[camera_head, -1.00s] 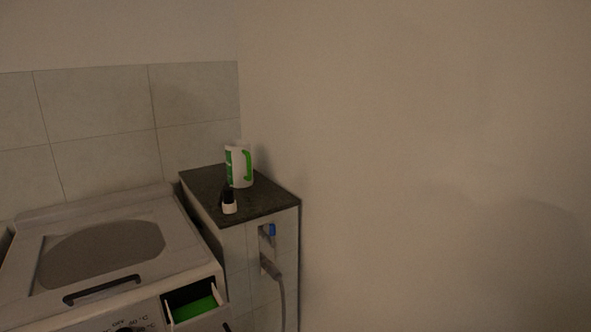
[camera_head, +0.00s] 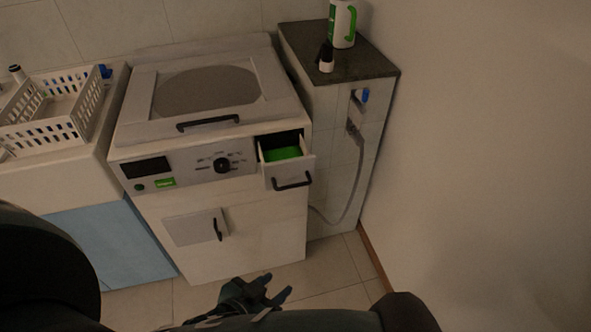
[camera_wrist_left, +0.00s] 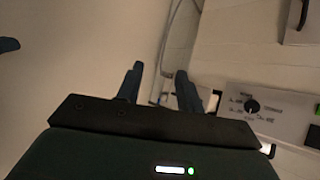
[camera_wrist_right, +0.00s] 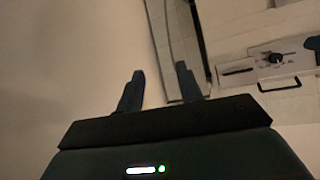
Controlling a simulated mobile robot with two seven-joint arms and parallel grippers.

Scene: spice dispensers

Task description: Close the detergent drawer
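The detergent drawer (camera_head: 288,172) sits at the upper right of the white washing machine's front (camera_head: 250,225) in the head view. It is pulled out, with a green interior and a dark bar handle (camera_head: 293,181). My left gripper (camera_head: 274,284) is low in the head view, below and in front of the drawer, apart from it. In the left wrist view its fingers (camera_wrist_left: 159,72) are spread with nothing between them. My right gripper is outside the head view. In the right wrist view its fingers (camera_wrist_right: 160,72) are spread and empty.
A dark-topped tiled ledge (camera_head: 340,55) stands right of the machine, with a white-green jug (camera_head: 342,24) and a small dark-and-white bottle (camera_head: 326,58) on it. A grey hose (camera_head: 358,165) hangs below. A white basket (camera_head: 55,110) is at left. The wall is close on the right.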

